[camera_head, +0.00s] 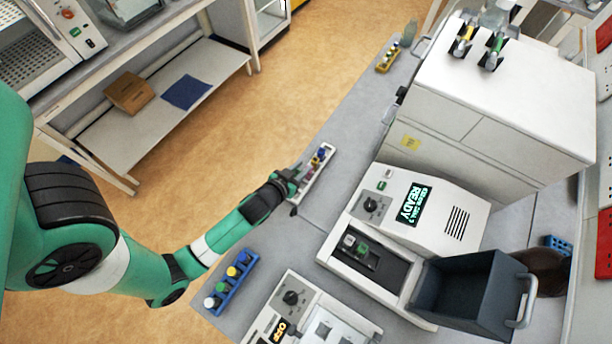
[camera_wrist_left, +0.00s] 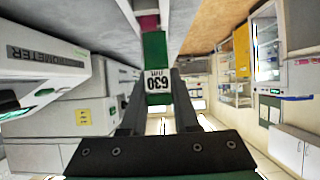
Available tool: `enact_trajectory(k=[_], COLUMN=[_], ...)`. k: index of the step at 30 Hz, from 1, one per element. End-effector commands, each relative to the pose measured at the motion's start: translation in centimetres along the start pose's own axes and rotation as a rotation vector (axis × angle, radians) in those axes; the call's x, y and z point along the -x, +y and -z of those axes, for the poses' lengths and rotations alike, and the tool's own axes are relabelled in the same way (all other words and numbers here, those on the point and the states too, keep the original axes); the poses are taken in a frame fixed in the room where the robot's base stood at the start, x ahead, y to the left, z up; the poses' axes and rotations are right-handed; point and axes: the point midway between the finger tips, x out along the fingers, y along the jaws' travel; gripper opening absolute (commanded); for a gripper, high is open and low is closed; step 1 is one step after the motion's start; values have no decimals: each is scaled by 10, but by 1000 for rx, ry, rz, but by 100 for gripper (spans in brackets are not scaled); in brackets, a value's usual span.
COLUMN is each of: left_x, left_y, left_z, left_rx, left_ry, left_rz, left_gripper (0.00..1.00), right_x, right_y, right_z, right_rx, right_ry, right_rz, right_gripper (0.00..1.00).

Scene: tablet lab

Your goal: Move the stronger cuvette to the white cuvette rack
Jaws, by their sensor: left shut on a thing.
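My left gripper (camera_head: 290,180) is beside a narrow white rack (camera_head: 325,176) holding several small coloured pieces. In the left wrist view, the gripper (camera_wrist_left: 158,100) is shut on a green block (camera_wrist_left: 154,50) with a white label reading "630 nm", upside down in the picture. A magenta piece shows just beyond the block. The held block is hard to make out in the head view. Which cuvette is stronger cannot be told from these views. My right gripper is not in view.
A machine (camera_head: 440,222) with a READY screen has its dark lid (camera_head: 465,295) open; something small and green sits in its bay. A blue rack (camera_head: 236,288) with several capped vials stands near the bench's left edge. Another instrument (camera_head: 300,318) is at the bottom. A large white cabinet (camera_head: 500,100) stands behind.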

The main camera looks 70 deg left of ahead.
Motion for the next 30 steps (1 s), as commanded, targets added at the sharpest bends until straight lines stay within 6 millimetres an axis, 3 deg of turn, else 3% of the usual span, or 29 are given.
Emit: enact_trajectory(k=[3, 11, 15, 23, 24, 28, 30], left_x=[-13, -23, -34, -36, -36, -36, -36], left_y=[5, 10, 9, 8, 8, 7, 8], left_z=[-7, -13, -38, -46, -46, -47, -46], left_rx=[0, 0, -1, 1, 1, 0, 0], left_ry=[0, 0, -12, -17, -17, -17, -16], left_rz=[0, -1, 4, 5, 5, 6, 5], left_gripper=[0, 0, 0, 0, 36, 59, 59], right_x=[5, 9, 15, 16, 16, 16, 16], right_y=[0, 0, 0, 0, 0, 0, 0], right_z=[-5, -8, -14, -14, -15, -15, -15], right_rx=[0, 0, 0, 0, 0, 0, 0], right_ry=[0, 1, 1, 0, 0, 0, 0], right_rz=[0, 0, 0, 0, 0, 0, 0], right_gripper=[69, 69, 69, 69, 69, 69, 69])
